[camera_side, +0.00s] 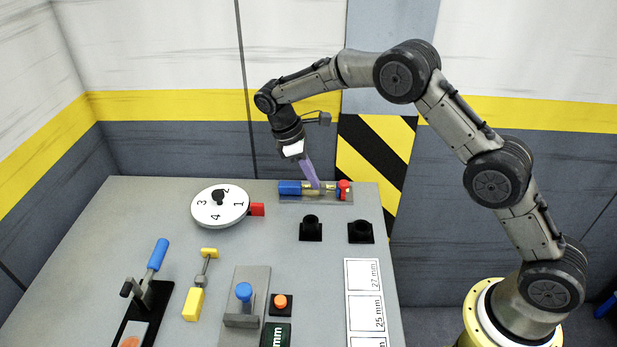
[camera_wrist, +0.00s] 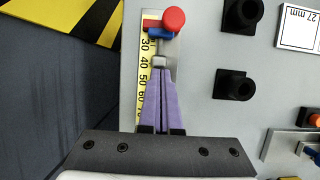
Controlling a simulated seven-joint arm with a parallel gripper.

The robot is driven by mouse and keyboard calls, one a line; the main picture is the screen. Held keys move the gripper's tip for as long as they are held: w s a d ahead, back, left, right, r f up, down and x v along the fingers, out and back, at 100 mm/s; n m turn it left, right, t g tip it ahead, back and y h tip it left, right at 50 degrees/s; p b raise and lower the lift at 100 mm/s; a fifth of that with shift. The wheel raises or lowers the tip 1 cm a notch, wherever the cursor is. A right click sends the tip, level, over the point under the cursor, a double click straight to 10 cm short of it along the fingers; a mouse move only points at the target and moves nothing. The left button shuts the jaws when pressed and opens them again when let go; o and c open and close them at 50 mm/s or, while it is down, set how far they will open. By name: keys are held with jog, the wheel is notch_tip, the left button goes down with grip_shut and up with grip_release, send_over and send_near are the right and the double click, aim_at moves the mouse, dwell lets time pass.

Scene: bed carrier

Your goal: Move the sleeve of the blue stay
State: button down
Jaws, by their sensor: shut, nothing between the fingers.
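A slide device with a grey base (camera_side: 298,200) lies at the back of the table. It has a blue block (camera_side: 290,187) at its left end and a red knob (camera_side: 344,185) at its right end. In the wrist view the red knob (camera_wrist: 173,20), a small blue part (camera_wrist: 159,33), a grey metal piece (camera_wrist: 161,61) and a yellow scale (camera_wrist: 146,62) show. I cannot tell which part is the sleeve. My gripper (camera_side: 317,187) points down at the middle of the device, its purple fingers (camera_wrist: 161,74) together and empty, close to the metal piece. The fingers hide part of the device.
A white numbered dial (camera_side: 220,213) stands left of the device. Two black sockets (camera_side: 311,230) (camera_side: 361,232) stand in front of it. Levers, a yellow-handled rod (camera_side: 194,303) and an orange button (camera_side: 280,303) fill the front. The striped wall is close behind.

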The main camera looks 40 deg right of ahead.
aim_at(307, 188)
jog(key=shift+s+d+f, duration=0.1)
jog(key=shift+s+d, duration=0.75)
jog(key=shift+s, duration=0.1)
jog(key=v, duration=1)
